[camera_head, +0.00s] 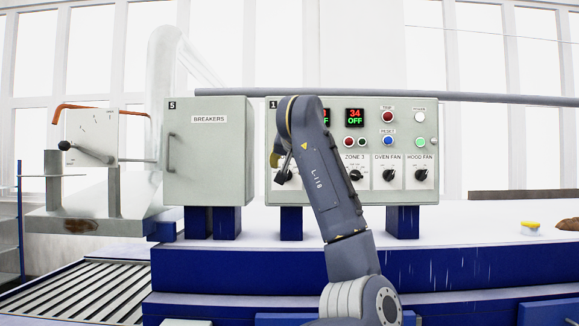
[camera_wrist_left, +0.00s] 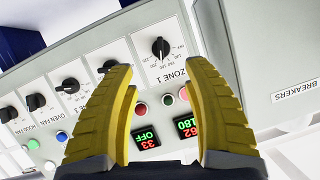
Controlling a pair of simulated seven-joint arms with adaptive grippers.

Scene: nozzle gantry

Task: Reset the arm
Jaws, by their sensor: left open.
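My left arm rises from the bottom middle of the head view. Its gripper (camera_head: 275,160) is mostly hidden behind the arm's upper link, in front of the left part of the grey control panel (camera_head: 400,150). In the left wrist view the two yellow fingers of my left gripper (camera_wrist_left: 157,70) stand apart with nothing between them. The black ZONE 1 knob (camera_wrist_left: 160,48) shows between the fingertips, beyond them; I cannot tell how far. Displays, one reading 33 OFF (camera_wrist_left: 146,138), show between the fingers. My right gripper is not in view.
A closed BREAKERS cabinet (camera_head: 209,160) stands left of the panel. Farther left is a box with a black-knobbed lever (camera_head: 85,150) and an orange handle (camera_head: 80,107). A grey pipe (camera_head: 480,97) runs behind the panel. A yellow item (camera_head: 530,226) lies at right.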

